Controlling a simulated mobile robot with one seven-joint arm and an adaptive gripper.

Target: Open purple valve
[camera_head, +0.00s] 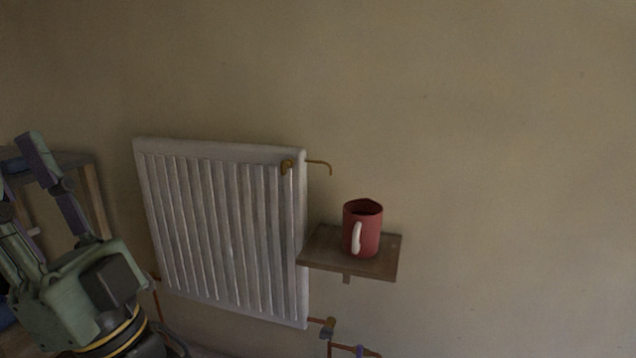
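My gripper (36,160) is at the far left, green with purple finger parts pointing up. It is well away from the valve and touches nothing that I can see. Its left side is cut off by the frame, so its opening does not show.
A white radiator (215,230) hangs on the plaster wall. A wooden shelf (380,262) above the valve bears a red mug (366,229). A wooden stand (80,160) is behind my gripper. The right wall is bare.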

